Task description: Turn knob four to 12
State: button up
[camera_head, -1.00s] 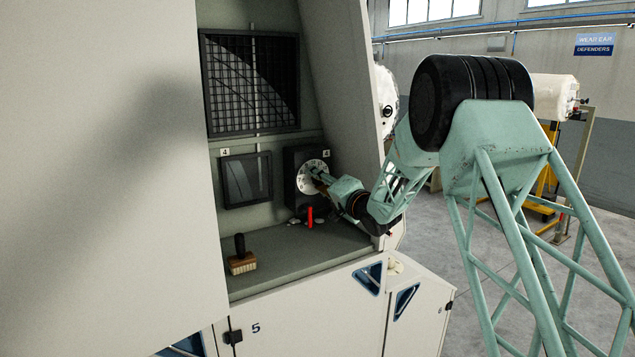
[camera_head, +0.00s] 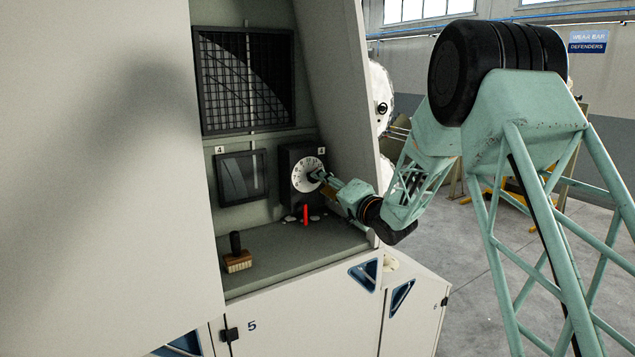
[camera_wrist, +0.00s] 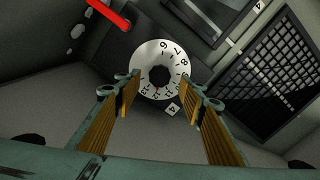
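Knob four is a white numbered dial (camera_head: 308,174) with a black centre on a dark box, under a small label 4 (camera_head: 321,150). In the wrist view the dial (camera_wrist: 142,65) appears upside down, with its label 4 (camera_wrist: 173,110) below it. A small red mark shows at the label side of the dial; the numbers there are too small to read surely. My gripper (camera_head: 324,178) is in front of the dial's right part in the head view. In the wrist view my gripper (camera_wrist: 160,103) is open, its fingers apart on both sides of the black centre, with nothing visibly held.
A dark screen (camera_head: 241,177) is left of the dial. The cabinet's side wall (camera_head: 345,90) is close on the right.

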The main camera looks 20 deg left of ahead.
jog(key=shift+v, duration=2.5)
jog(key=shift+a, duration=0.1)
